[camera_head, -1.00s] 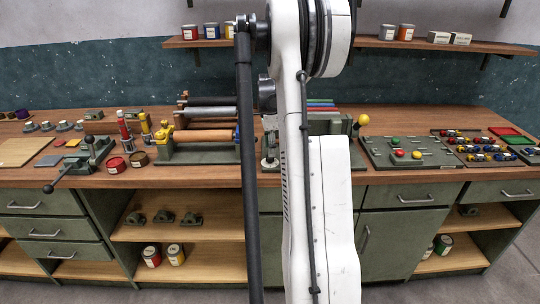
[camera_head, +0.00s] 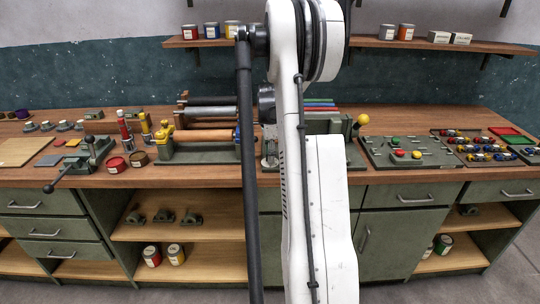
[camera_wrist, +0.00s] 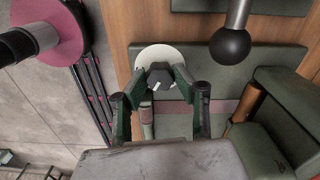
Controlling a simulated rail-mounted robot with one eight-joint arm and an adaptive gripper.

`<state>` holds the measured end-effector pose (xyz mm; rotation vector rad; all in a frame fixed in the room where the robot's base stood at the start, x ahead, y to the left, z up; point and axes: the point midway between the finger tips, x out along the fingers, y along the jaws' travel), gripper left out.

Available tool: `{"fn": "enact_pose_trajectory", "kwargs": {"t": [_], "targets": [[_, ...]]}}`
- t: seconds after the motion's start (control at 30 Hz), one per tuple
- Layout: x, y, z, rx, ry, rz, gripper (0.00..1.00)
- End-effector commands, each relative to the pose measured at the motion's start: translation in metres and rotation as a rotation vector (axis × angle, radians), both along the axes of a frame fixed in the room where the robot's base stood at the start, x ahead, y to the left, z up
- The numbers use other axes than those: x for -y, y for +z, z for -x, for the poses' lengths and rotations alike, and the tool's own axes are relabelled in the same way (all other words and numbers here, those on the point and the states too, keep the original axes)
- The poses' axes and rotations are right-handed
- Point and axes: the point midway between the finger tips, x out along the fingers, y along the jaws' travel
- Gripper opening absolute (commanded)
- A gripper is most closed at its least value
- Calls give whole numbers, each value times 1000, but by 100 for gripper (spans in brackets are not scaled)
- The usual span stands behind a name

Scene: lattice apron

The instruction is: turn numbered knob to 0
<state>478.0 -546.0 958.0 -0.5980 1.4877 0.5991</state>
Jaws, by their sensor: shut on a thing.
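In the wrist view the numbered knob (camera_wrist: 159,77) is a small dark faceted knob with a short white mark. It sits in front of a pale round dial (camera_wrist: 148,53) on a green machine. My gripper (camera_wrist: 159,74) has one finger on each side of the knob and is shut on it. I cannot read any numbers on the dial, nor tell which one the mark points at. In the head view my arm hides the knob and my gripper.
In the wrist view a black ball on a metal rod (camera_wrist: 230,45) is close at the upper right. A pink disc (camera_wrist: 50,30) is at upper left. In the head view a yellow-knobbed lever (camera_head: 362,119) and a button panel (camera_head: 410,152) stand right of my arm.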

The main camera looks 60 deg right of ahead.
Motion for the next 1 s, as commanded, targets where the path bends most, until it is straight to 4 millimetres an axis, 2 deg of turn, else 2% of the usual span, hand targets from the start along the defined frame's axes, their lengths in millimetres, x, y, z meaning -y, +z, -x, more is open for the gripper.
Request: {"fn": "enact_pose_trajectory", "kwargs": {"t": [0.27,0.43,1.0], "targets": [[0,-1,0,0,32,0,1],[0,-2,0,1,111,0,1],[0,-2,0,2,621,-1,1]]}}
